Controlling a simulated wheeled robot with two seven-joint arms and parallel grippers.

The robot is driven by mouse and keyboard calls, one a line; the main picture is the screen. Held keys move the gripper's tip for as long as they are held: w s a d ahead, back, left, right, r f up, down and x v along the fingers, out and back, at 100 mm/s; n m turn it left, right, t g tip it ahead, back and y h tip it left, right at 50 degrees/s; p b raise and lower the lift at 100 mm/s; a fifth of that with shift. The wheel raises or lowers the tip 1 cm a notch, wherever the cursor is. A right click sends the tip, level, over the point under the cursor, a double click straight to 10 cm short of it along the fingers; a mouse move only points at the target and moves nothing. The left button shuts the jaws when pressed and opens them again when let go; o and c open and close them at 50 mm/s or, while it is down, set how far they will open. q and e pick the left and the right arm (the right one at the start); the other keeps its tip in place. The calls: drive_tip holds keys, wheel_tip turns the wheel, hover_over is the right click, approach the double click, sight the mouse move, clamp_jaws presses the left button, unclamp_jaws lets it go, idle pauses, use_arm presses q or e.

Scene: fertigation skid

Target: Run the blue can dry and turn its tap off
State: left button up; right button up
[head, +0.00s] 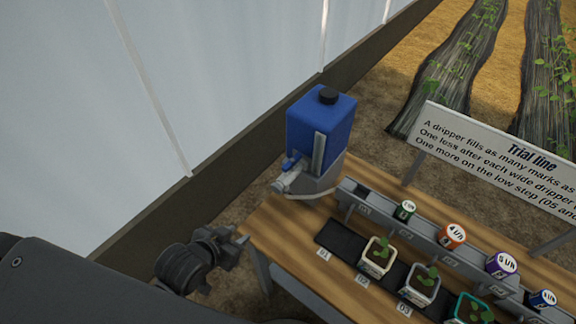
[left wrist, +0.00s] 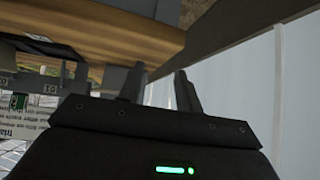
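The blue can (head: 309,130) stands on a grey stand at the far left corner of the wooden bench, with a black cap on top and a pale sight strip on its side. Its tap (head: 290,165) sits low on the can's left front, with a blue handle over a grey body. How far the handle is turned is too small to tell. The can's liquid level cannot be read. My left gripper (head: 238,242) is open and empty, off the bench's left edge, below and left of the tap. Its separated fingers show in the left wrist view (left wrist: 158,85). My right gripper is not in view.
A grey rail (head: 400,225) holds several coloured drippers. Potted seedlings (head: 378,256) stand before it on a black strip (head: 340,238). A "Trial line" sign (head: 500,155) stands behind. A white wall (head: 230,80) with a dark base closes the left side.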

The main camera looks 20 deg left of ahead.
use_arm(q)
drive_tip(key=w+d+r+m+t+h, duration=0.1)
drive_tip(key=w+d+r+t+h, duration=0.3)
drive_tip(key=r, duration=0.4)
drive_tip(key=m+t+h, duration=0.1)
drive_tip(key=t+h, duration=0.1)
drive_tip(key=t, duration=0.1)
approach(284, 169)
drive_tip(key=p+x, duration=0.2)
drive_tip(key=x, duration=0.8)
drive_tip(key=shift+a+p, duration=0.1)
drive_tip(key=shift+p, duration=0.25)
drive_tip(key=shift+x, duration=0.85)
clamp_jaws()
